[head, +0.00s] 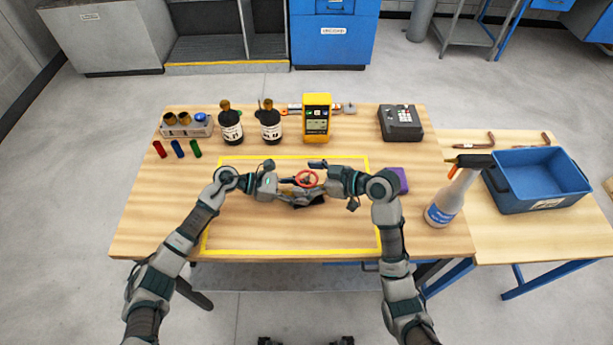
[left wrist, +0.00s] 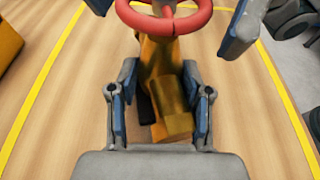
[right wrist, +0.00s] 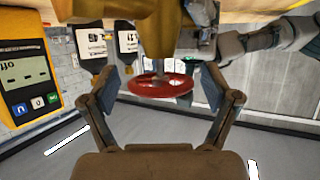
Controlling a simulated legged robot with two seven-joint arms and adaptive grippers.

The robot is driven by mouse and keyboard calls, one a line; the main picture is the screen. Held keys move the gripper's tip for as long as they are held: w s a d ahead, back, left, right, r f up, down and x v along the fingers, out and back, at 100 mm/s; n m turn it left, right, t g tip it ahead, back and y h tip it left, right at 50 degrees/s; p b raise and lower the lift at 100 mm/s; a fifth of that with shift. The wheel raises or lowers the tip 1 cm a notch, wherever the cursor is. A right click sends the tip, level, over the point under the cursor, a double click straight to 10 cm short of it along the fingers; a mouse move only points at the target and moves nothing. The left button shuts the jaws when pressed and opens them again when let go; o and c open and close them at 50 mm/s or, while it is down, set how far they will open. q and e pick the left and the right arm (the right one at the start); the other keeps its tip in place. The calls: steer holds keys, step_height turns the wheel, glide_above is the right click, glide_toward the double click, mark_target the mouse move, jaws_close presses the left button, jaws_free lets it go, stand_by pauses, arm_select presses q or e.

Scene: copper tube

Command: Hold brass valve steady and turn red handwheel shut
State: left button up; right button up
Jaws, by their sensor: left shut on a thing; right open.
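The brass valve (left wrist: 160,62) stands in the middle of the table, with the red handwheel (head: 306,179) on its top. My left gripper (left wrist: 156,92) is shut on the valve's body, with one finger on each side of it. My right gripper (right wrist: 158,86) is open, with its fingers on either side of the handwheel (right wrist: 158,90). Small gaps show between the wheel's rim and the fingers in the right wrist view. In the head view the grippers hide most of the valve.
Yellow tape (head: 290,251) frames the work area. A yellow meter (head: 317,118), two dark bottles (head: 231,127) and a grey device (head: 400,123) stand behind it. A purple block (head: 397,178) and a spray bottle (head: 452,194) are at the right. The table's front is clear.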

steer(key=c, duration=1.2)
steer(key=shift+f+m+t, duration=0.1)
steer(key=shift+m+t, duration=0.2)
steer(key=shift+m+t+h, duration=0.7)
steer(key=shift+m+t, duration=0.1)
steer(key=m+t+h, duration=0.3)
steer(key=m, duration=0.1)
steer(key=shift+m+t+h, duration=0.3)
steer(key=m+t+h, duration=0.1)
steer(key=m+h, duration=0.2)
steer(key=shift+a+t+h, duration=0.1)
steer(key=shift+t+h, duration=0.2)
steer(key=shift+h, duration=0.1)
steer(key=shift+f+m+h, duration=0.1)
steer(key=shift+m+h, duration=1.2)
steer(key=shift+h, duration=0.3)
